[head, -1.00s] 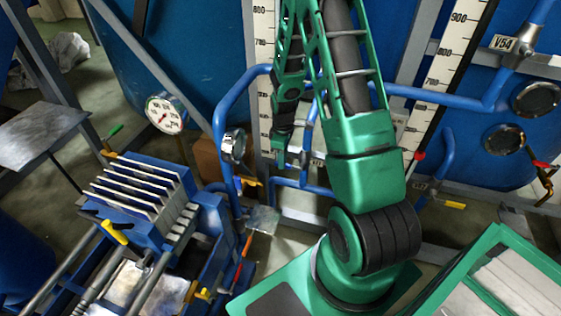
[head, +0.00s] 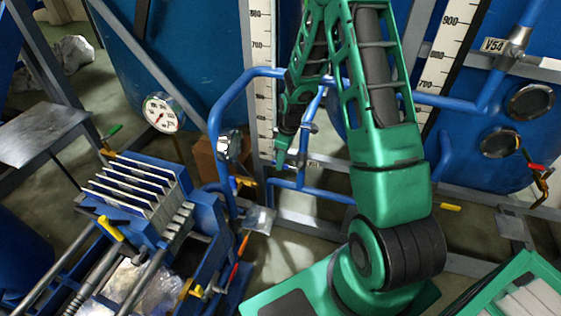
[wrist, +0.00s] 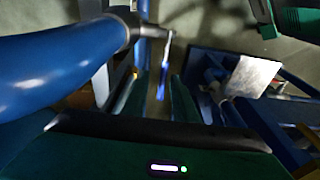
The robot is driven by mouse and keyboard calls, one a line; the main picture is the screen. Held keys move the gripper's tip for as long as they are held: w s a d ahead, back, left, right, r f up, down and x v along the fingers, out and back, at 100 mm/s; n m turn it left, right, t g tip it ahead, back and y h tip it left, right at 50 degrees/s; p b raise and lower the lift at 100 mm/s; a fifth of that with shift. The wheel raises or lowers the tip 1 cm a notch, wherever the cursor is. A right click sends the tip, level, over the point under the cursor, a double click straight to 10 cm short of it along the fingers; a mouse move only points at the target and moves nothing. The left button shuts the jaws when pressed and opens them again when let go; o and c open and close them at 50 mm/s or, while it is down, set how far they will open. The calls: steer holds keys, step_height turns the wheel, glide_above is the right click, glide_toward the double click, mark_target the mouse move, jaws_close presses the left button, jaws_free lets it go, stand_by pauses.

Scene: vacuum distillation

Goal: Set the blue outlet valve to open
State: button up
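A small blue valve handle (wrist: 162,78) hangs on a grey metal stem by a thick blue pipe (wrist: 60,70) in the wrist view. It lies in line with the gap between my fingers, at or just beyond their tips; I cannot tell whether they touch it. My gripper (wrist: 155,95) has its two dark green fingers apart and nothing is clamped. In the head view my gripper (head: 281,158) points down beside the blue pipework (head: 303,140). I cannot make out the blue handle there.
A pressure gauge (head: 163,112) and a blue plate press (head: 130,200) stand to the left. Yellow, green and red handles sit on nearby pipes. A white scale (head: 262,80) stands behind my gripper, and blue tanks fill the back.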

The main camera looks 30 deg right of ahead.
steer(key=shift+a, duration=0.25)
steer(key=shift+r, duration=0.1)
steer(key=shift+r, duration=0.3)
step_height(320, 180, up, 10)
steer(key=d, duration=0.1)
steer(key=shift+s, duration=0.45)
steer(key=shift+f, duration=0.1)
